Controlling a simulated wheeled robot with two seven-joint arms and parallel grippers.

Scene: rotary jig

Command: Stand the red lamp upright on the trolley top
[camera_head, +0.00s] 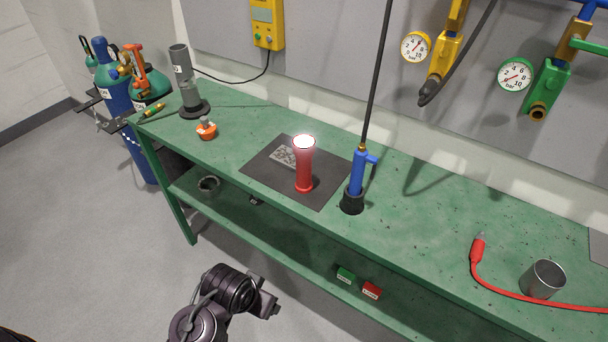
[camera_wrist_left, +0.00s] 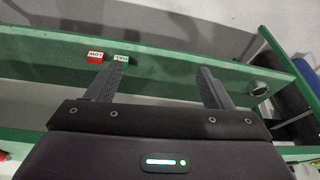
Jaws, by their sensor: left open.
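The red lamp (camera_head: 304,170) stands upright on a dark mat (camera_head: 257,172) on the green top (camera_head: 420,235), its wide glowing white end up. I take this green top as the trolley top; no other top shows. My left gripper (camera_head: 268,304) is in front of the green top's near side, well apart from the lamp. In the left wrist view my left gripper (camera_wrist_left: 155,70) has its two fingers spread with nothing between them. The lamp does not show in that view. My right gripper is not in view.
A blue torch-like tool (camera_head: 357,172) stands in a black holder right of the lamp. A metal cup (camera_head: 543,279) and red cable (camera_head: 500,291) lie further right. A grey stand (camera_head: 184,80) and orange item (camera_head: 206,128) are left. Red (camera_head: 372,290) and green (camera_head: 346,275) blocks sit on the lower shelf.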

